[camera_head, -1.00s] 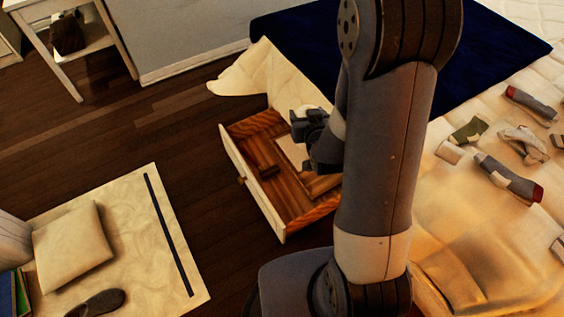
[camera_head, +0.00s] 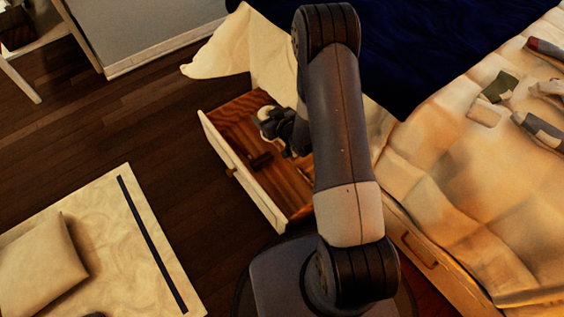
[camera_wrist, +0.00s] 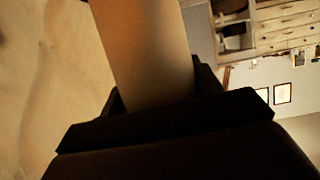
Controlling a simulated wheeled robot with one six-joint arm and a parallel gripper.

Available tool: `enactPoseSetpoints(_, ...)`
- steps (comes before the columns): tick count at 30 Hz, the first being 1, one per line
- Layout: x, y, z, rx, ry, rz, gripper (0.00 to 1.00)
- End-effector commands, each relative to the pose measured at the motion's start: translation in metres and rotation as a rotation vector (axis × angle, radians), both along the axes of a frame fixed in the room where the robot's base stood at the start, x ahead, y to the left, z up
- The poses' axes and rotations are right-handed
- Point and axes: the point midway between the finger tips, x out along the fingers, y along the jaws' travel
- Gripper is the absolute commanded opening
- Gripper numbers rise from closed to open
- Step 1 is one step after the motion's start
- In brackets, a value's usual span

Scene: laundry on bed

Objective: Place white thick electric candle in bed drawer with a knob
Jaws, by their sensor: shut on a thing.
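The bed drawer with a knob (camera_head: 243,178) is pulled open, with its round knob (camera_head: 231,172) on the pale front panel. My gripper (camera_head: 272,124) is over the inside of the drawer, near its far end. It is shut on the white thick electric candle (camera_head: 266,112), of which only a small pale part shows in the head view. In the wrist view the candle (camera_wrist: 150,50) is large and close between the dark fingers (camera_wrist: 155,105). I cannot tell whether the candle touches the drawer bottom.
The bed (camera_head: 450,190) with socks and a dark blue blanket (camera_head: 400,50) is at right. Wooden floor between is clear.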

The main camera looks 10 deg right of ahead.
Motion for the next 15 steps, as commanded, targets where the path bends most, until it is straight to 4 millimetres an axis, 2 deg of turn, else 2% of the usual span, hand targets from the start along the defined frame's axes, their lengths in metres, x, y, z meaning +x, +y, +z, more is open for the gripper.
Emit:
enactPoseSetpoints(1,0.002,0.001,-0.03,0.0,0.003,0.019,0.34)
enactPoseSetpoints(12,0.006,0.013,-0.159,0.015,0.012,0.168,0.34)
enactPoseSetpoints(15,0.005,0.016,-0.187,0.018,0.014,0.202,0.34)
